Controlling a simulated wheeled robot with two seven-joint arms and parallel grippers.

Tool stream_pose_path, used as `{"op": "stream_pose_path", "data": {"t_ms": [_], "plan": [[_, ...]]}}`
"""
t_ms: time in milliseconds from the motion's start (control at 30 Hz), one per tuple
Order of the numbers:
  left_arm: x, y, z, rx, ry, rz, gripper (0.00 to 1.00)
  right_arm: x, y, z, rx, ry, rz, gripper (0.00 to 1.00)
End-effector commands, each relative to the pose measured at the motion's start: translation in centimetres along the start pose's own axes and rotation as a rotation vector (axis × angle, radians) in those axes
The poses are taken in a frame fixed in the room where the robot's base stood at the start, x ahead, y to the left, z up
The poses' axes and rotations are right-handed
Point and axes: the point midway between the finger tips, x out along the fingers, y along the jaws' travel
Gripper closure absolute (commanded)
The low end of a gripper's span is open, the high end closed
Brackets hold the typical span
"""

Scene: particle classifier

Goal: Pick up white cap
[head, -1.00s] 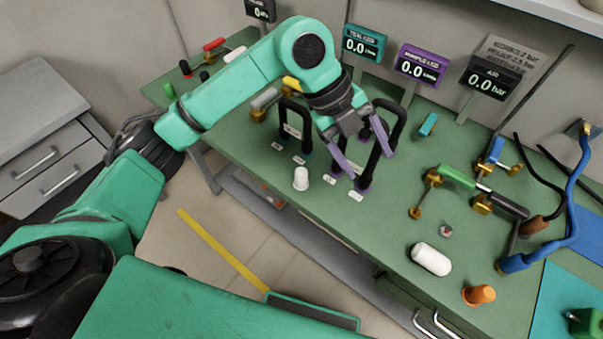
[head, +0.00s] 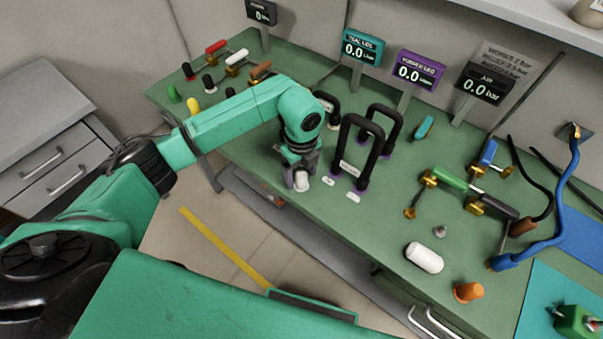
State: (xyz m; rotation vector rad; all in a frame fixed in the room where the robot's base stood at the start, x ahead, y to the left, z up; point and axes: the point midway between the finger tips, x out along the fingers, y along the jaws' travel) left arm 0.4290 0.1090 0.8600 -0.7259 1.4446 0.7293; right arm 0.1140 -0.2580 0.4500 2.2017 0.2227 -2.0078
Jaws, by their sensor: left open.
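The small white cap (head: 302,184) stands on the green bench near its front edge, in the head view. My left gripper (head: 301,177) points down over it with its purple-grey fingers apart. The fingers sit on either side of the cap and hide most of it; only a low white part shows between them. Whether the fingers touch it, I cannot tell. My right gripper is not in view.
Tall black handles (head: 361,150) stand just right of my left gripper. A larger white rounded cylinder (head: 424,257) and an orange cap (head: 467,292) are farther right. Display boxes (head: 361,47) line the back. Blue hoses hang at the right.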

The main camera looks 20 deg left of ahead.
Motion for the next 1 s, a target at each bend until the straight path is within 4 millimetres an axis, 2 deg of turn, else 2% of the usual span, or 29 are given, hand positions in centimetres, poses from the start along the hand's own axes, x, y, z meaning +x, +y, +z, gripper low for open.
{"op": "stream_pose_path", "data": {"t_ms": [200, 267, 400, 433, 767, 867, 1000], "plan": [[0.4, 0.0, 0.0, 0.001, 0.001, -0.002, 0.21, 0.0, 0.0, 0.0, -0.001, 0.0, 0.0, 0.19], [0.4, 0.0, -0.1, 0.001, 0.001, -0.001, 0.41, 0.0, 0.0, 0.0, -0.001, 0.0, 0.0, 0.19], [0.4, 0.0, -0.1, 0.002, 0.001, -0.001, 0.94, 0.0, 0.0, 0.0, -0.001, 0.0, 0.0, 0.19], [0.4, 0.0, -0.1, 0.002, 0.001, -0.001, 1.0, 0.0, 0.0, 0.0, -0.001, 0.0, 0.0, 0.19], [0.0, -0.1, 0.0, 0.002, 0.0, -0.002, 1.0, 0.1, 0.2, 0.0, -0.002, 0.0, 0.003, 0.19], [-1.0, -0.1, 0.0, 0.003, 0.0, -0.005, 1.0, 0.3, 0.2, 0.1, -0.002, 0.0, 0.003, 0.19], [-4.0, -0.2, 0.0, 0.003, -0.002, -0.008, 1.0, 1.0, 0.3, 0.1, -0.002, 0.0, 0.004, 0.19]]}}
